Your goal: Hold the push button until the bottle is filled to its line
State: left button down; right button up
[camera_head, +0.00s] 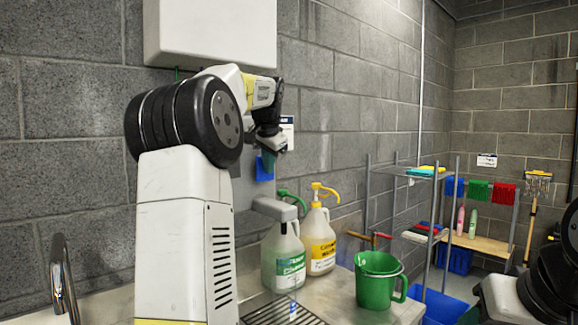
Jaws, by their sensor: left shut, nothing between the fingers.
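My left arm rises through the middle of the view and bends over to the right. Its left gripper (270,146) points down near the wall and is shut and empty. A white wall box (210,35) hangs above and behind the arm. I cannot make out a push button; the arm covers much of the wall there. Two jugs with pumps stand on the counter, a green-labelled one (284,262) and a yellow-labelled one (319,240). I cannot tell a bottle with a fill line. My right gripper is out of view.
A green bucket (376,284) stands on the metal counter (338,312) right of the jugs. A drain grate (270,314) lies in front, and a tap (63,275) is at left. Shelves (425,172) and hanging brushes (503,193) are farther right. My right arm shows at lower right.

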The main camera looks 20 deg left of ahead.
pick_arm(q)
jog(key=shift+w+a, duration=0.45)
jog(key=shift+a, duration=0.65)
dwell(6.9)
